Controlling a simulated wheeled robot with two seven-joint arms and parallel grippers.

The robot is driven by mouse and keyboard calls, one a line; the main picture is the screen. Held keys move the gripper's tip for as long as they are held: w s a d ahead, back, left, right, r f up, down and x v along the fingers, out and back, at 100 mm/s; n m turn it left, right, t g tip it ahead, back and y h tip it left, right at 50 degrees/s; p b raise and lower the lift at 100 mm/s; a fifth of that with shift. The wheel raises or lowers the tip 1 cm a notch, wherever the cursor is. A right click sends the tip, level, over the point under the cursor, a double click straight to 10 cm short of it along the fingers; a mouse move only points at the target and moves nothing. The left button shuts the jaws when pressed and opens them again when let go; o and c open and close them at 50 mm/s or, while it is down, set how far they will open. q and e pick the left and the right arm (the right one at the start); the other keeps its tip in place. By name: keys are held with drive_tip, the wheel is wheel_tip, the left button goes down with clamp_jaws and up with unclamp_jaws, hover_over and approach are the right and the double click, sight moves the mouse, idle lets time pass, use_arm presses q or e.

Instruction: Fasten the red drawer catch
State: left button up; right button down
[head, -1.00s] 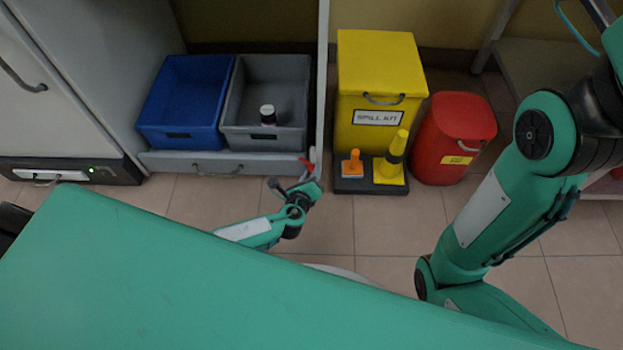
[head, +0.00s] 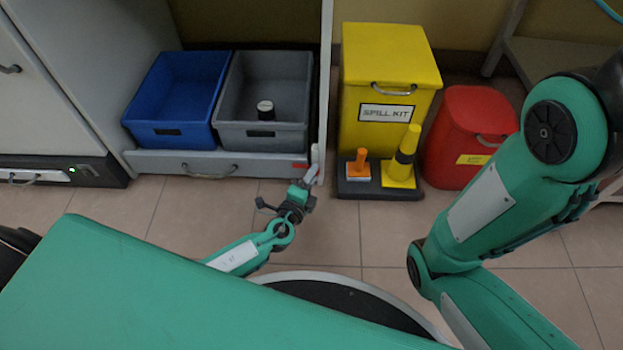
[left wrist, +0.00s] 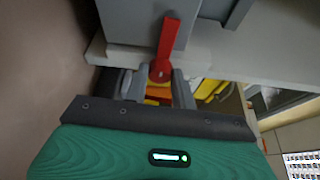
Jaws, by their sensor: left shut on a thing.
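The red drawer catch (head: 300,165) is at the right end of the low grey drawer (head: 165,162), by the upright panel's edge; its bar looks roughly level across the drawer's corner. In the left wrist view the red catch (left wrist: 167,42) shows as a flat bar with a round pivot end. My left gripper (head: 308,178) is at the catch. In the wrist view my left gripper (left wrist: 158,82) has its fingers on either side of the pivot end, shut on the catch; the exact contact is partly hidden. My right arm shows at the right, but its gripper is out of view.
A blue bin (head: 175,100) and a grey bin (head: 285,75) with a dark, white-topped jar (head: 265,110) sit on the drawer. Right of the panel stand a yellow spill kit box (head: 390,70), a yellow cone (head: 400,165) and a red bin (head: 465,135).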

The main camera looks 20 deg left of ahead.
use_arm(q)
drive_tip(key=shift+a+n, duration=0.1)
drive_tip(key=shift+n, duration=0.4)
drive_tip(key=o, duration=1)
